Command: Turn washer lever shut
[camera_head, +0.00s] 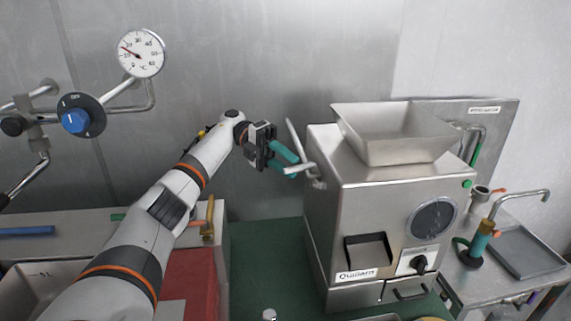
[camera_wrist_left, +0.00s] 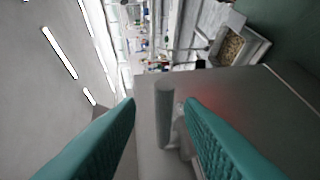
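A grey metal lever (camera_head: 295,138) stands out from the left side of the steel machine (camera_head: 400,205), its upper end tilted left. A short pale bar joins near its base. My left gripper (camera_head: 296,167), with teal fingers, is beside the lever at the machine's left wall. In the left wrist view the grey rod of the lever (camera_wrist_left: 164,112) stands between the two spread teal fingers, with gaps visible on both sides. The left gripper is open. My right gripper is not in view.
A hopper (camera_head: 395,140) tops the machine. A dial gauge (camera_head: 141,53) and blue knob (camera_head: 75,121) are on pipes at the left. A sink (camera_head: 40,284) is below my left arm. A side table with a tap (camera_head: 520,197) is at the right. Green surface (camera_head: 265,255) left of the machine is mostly clear.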

